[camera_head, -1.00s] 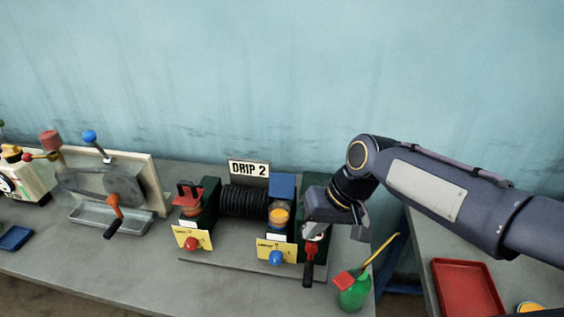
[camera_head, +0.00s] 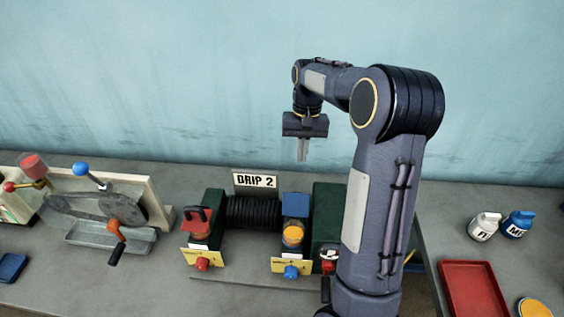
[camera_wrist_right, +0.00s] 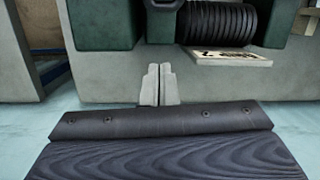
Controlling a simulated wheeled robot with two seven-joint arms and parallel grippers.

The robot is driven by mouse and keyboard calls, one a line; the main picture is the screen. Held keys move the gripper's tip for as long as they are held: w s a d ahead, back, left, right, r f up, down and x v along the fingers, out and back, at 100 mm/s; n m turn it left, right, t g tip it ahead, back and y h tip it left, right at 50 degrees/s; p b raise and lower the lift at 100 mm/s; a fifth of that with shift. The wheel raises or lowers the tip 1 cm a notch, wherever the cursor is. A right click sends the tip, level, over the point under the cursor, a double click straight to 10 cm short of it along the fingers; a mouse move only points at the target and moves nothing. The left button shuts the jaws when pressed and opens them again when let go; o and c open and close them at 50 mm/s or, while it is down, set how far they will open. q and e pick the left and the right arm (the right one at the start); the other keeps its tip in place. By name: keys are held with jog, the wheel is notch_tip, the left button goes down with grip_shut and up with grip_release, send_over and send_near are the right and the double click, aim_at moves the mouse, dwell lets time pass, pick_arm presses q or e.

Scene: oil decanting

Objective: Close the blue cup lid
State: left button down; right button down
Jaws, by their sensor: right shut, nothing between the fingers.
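The blue cup lid (camera_head: 296,204) stands raised behind its cup (camera_head: 293,234) on the right part of the DRIP 2 machine. The cup's orange content shows uncovered from above. A blue knob (camera_head: 291,272) sits below it at the front. My right gripper (camera_head: 303,158) is shut and empty, pointing down above and behind the lid, apart from it. In the right wrist view its fingertips (camera_wrist_right: 158,70) are together, with the machine's dark green block beyond; the blue lid is not visible there. My left gripper is not in view.
A black ribbed coil (camera_head: 254,213) and the DRIP 2 sign (camera_head: 256,181) are left of the blue lid. A red-lidded cup (camera_head: 199,228) is further left. My right arm hides the machine's right side. A red tray (camera_head: 474,290) lies at the right.

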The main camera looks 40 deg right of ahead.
aim_at(296, 199)
jog(key=f+b, duration=0.2)
jog(key=f, duration=0.1)
jog(key=f+b, duration=0.2)
jog(key=f, duration=0.1)
jog(key=a+f+b, duration=0.1)
jog(key=f+b, duration=0.1)
jog(key=f, duration=0.1)
jog(key=shift+s+f+b, duration=0.3)
jog(key=shift+f, duration=0.1)
jog(key=shift+s+a+r, duration=0.4)
jog(key=shift+s+r, duration=0.1)
jog(key=shift+s, duration=0.1)
jog(key=shift+s+a+r, duration=0.4)
jog(key=shift+s+r, duration=0.05)
jog(key=shift+s, duration=0.15)
jog(key=shift+s+a+r, duration=0.2)
jog(key=shift+s, duration=0.15)
jog(key=shift+w, duration=0.15)
